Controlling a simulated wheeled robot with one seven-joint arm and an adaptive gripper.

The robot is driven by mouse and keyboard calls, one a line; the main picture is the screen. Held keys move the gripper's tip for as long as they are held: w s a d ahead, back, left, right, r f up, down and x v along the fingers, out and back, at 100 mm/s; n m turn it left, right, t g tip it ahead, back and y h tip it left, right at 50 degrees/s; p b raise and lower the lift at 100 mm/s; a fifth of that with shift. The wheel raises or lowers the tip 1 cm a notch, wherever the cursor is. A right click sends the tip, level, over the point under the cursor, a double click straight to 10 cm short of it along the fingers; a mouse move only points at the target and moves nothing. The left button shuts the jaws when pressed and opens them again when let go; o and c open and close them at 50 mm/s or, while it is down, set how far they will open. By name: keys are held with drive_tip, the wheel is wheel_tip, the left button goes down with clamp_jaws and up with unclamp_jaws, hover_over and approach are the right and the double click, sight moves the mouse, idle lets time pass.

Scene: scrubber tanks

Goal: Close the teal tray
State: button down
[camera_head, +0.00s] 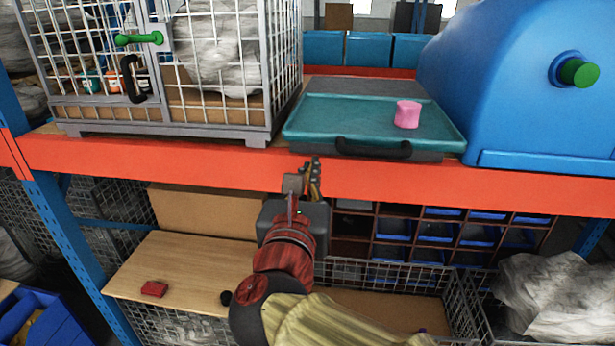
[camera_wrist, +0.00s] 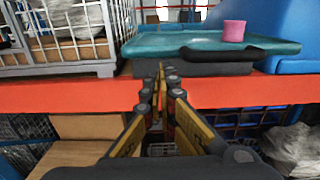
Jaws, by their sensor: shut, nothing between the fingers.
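The teal tray (camera_head: 345,118) lies on the upper shelf between the wire cage and the blue tank, its front at the shelf's front edge. A black handle (camera_head: 373,148) is on its front, and a pink cup-like object (camera_head: 407,114) stands on it. In the wrist view the tray (camera_wrist: 165,44) is ahead, with its handle (camera_wrist: 235,54) to the right of the fingers. My gripper (camera_head: 313,165) is shut and empty, just in front of the red beam and below the tray's front left part. In the wrist view its fingertips (camera_wrist: 168,72) are together, apart from the handle.
The red shelf beam (camera_head: 480,188) runs across in front of my gripper. A wire cage (camera_head: 200,60) with a green latch stands left, and a blue tank (camera_head: 520,70) stands right. Below are a wooden board (camera_head: 180,270) and blue bins (camera_head: 436,232).

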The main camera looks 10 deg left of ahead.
drive_tip(key=p, duration=0.2)
approach(323, 125)
drive_tip(key=shift+s+a+f, duration=0.15)
drive_tip(key=shift+s+f, duration=0.1)
drive_tip(key=shift+f, duration=0.35)
drive_tip(key=w+b, duration=0.2)
drive_tip(key=w, duration=0.4)
drive_tip(key=w+b, duration=0.2)
drive_tip(key=w, duration=0.5)
drive_tip(key=shift+d+f, duration=0.15)
drive_tip(key=shift+d, duration=0.05)
drive_tip(key=shift+w, duration=0.5)
